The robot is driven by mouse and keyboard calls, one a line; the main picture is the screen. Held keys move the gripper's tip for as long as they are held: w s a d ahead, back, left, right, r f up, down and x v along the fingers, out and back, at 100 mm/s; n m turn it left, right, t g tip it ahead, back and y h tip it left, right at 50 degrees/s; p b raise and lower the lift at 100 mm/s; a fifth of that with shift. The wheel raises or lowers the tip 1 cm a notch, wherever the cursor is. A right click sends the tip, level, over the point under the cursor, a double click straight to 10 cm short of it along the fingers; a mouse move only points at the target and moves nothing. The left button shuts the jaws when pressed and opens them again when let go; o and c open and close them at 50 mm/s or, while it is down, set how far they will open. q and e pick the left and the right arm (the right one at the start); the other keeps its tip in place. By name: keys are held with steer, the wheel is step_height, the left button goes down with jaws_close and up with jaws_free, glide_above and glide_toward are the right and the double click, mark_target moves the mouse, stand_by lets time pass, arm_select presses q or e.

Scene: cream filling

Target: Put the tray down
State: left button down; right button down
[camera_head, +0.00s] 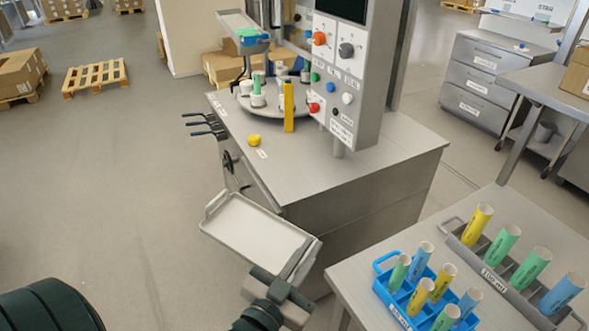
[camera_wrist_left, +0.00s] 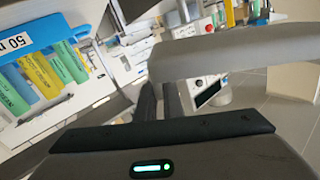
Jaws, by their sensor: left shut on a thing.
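A shallow, light grey tray (camera_head: 252,229) with raised rims and a handle at its far left end is in the head view. It looks empty and hangs over open floor, in front of the steel machine. My left gripper (camera_head: 297,263) is shut on the tray's near right end. The left wrist view shows the tray's grey underside or edge (camera_wrist_left: 235,55) close up beside the fingers (camera_wrist_left: 160,100). The exact grip contact is partly hidden. My right gripper is not in view.
A steel machine (camera_head: 340,176) with a control panel stands beyond the tray. A steel table (camera_head: 353,283) at lower right carries a blue rack (camera_head: 386,285) and a grey rack (camera_head: 455,231), both holding coloured tubes.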

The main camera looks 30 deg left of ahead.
arm_select(q)
steer(key=shift+w, duration=0.1)
steer(key=shift+w+a+f, duration=0.2)
steer(key=shift+w, duration=0.15)
steer(key=w+a+f+n+y, duration=0.2)
steer(key=w+a, duration=0.3)
steer(key=w, duration=0.7)
steer(key=w+a+f+n+y+b, duration=0.1)
steer(key=w+a+f, duration=0.3)
steer(key=w, duration=0.9)
steer(key=shift+w+a+f+n+y, duration=0.3)
steer(key=shift+a+n+y, duration=0.2)
steer(key=shift+n, duration=0.2)
